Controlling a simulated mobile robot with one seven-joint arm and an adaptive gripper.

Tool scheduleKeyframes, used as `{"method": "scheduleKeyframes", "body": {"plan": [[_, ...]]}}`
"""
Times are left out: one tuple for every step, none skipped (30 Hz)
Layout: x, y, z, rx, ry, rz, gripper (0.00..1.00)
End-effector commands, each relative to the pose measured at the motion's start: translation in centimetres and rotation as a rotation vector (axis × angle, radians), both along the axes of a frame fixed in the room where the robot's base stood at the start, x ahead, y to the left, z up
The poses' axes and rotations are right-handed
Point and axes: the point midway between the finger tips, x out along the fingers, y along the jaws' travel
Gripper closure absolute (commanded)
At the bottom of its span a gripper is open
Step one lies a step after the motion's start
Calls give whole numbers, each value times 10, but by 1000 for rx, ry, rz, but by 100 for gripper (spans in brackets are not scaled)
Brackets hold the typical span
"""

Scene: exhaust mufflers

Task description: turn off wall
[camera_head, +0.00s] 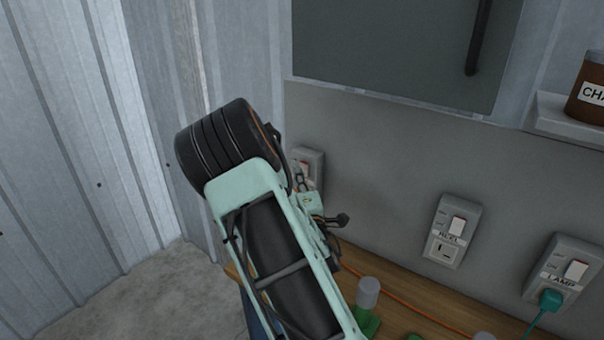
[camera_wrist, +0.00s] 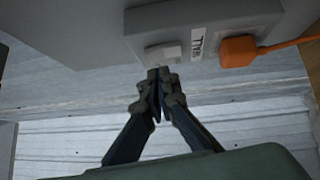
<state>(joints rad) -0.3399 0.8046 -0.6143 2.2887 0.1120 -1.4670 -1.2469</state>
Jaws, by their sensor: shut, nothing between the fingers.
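The wall switch plate (camera_head: 314,158) is grey and sits on the grey panel, partly hidden behind my arm in the head view. In the wrist view, the plate (camera_wrist: 205,22) shows large, with a white label that appears upside down and reads WALL. Its white rocker switch (camera_wrist: 163,54) lies right by my fingertips. An orange plug (camera_wrist: 237,51) with an orange cord sits in the socket beside the label. My gripper (camera_wrist: 158,76) is shut and empty, its tips at the rocker's edge. I cannot tell whether they touch it. In the head view the fingers are mostly hidden.
Two similar switch plates stand to the right: one labelled AUX (camera_head: 453,231) and one labelled LAMP (camera_head: 562,270) with a teal plug (camera_head: 549,299). A wooden bench (camera_head: 405,299) with small green-based items runs below. A dark cabinet (camera_head: 400,45) hangs above. Corrugated wall stands left.

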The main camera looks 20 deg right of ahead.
Motion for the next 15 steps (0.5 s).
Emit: {"method": "scheduleKeyframes", "body": {"plan": [[3, -5, 1, -1, 0, -1, 100], [5, -7, 1, -1, 0, 0, 100], [6, -9, 1, -1, 0, 1, 100], [7, -10, 1, -1, 0, 1, 100], [8, -11, 1, -1, 0, 1, 100], [8, -12, 1, -1, 0, 1, 100], [8, -13, 1, -1, 0, 1, 100], [9, -13, 1, 0, 0, 1, 100], [9, -13, 1, 0, 0, 1, 100], [9, -13, 1, 0, 0, 1, 100], [9, -13, 1, 0, 0, 1, 100], [9, -13, 1, 0, 0, 1, 100], [9, -13, 1, 0, 0, 1, 100], [9, -13, 1, 0, 0, 2, 100], [9, -13, 1, 0, 0, 2, 100]]}}
